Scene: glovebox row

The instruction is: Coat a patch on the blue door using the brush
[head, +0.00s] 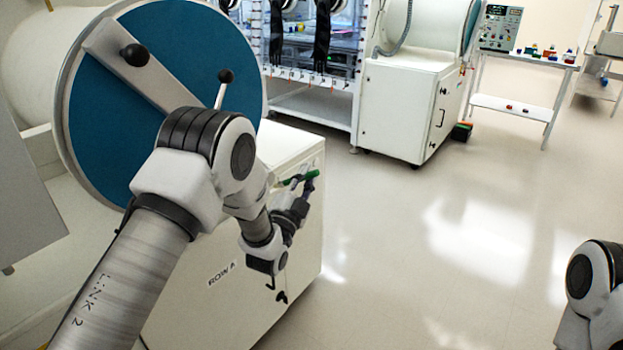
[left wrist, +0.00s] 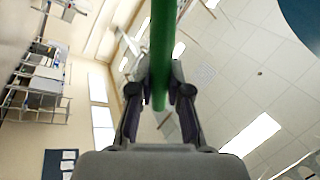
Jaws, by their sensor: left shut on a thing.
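The blue door (head: 105,125) is a large round blue disc with a pale rim, standing at the left of the head view. A grey bar with a black knob crosses it. A blue edge, probably of this door (left wrist: 306,18), shows at the top right in the left wrist view. My left gripper (head: 303,188) is shut on a green-handled brush (head: 298,179), in front of the white cabinet and apart from the door. The green handle (left wrist: 161,45) runs between the fingers (left wrist: 160,95) in the left wrist view. I cannot make out the bristles. My right gripper is out of view.
The white cabinet (head: 235,285) marked "ROW A" stands below the door. A lever with a black ball (head: 225,76) sticks out near the door. Another white cabinet (head: 408,110) and a side table (head: 515,107) stand farther back. The floor (head: 440,230) at the right is clear.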

